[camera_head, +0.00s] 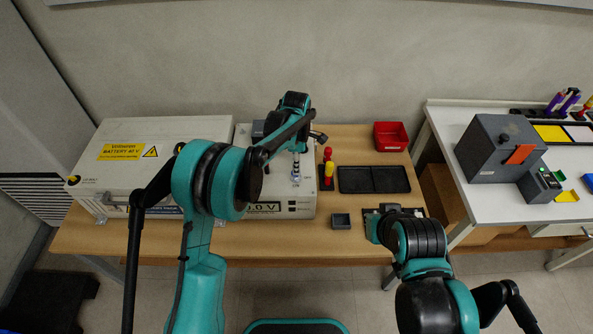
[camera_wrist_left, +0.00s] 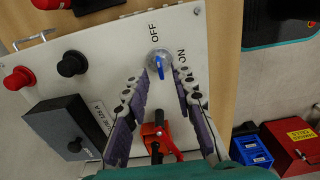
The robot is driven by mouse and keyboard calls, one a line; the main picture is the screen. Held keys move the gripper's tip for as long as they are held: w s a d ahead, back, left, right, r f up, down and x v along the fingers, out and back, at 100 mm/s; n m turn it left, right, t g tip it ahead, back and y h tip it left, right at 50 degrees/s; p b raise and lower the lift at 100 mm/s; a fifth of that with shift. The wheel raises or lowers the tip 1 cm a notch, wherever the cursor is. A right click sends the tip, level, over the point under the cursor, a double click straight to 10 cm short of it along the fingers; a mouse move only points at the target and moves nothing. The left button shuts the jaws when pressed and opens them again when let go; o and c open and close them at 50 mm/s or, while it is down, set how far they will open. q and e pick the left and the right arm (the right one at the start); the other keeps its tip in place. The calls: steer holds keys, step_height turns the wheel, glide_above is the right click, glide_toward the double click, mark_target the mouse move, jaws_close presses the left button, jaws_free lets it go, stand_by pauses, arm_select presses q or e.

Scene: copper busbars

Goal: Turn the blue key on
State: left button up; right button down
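The blue key (camera_wrist_left: 160,64) sits on the light panel in the left wrist view. OFF is printed above it and ON to its right; its blue handle runs roughly up and down in the picture and does not lie along the ON label. My left gripper (camera_wrist_left: 156,86) is open, its two purple-padded fingers on either side just below the key, not gripping it. In the head view the left gripper (camera_head: 297,166) points down over the white instrument box (camera_head: 262,190); the key is too small to read there. My right gripper (camera_head: 380,225) is near the table's front edge, its fingers unclear.
A red lever (camera_wrist_left: 162,140), a black knob (camera_wrist_left: 71,63) and a red knob (camera_wrist_left: 19,78) stand on the panel. In the head view, a large white battery box (camera_head: 160,125) is at left, a black tray (camera_head: 374,180) and red bin (camera_head: 390,136) at right.

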arm_select(q)
steer(key=shift+f, duration=1.2)
steer(key=shift+c, duration=0.3)
jaws_close()
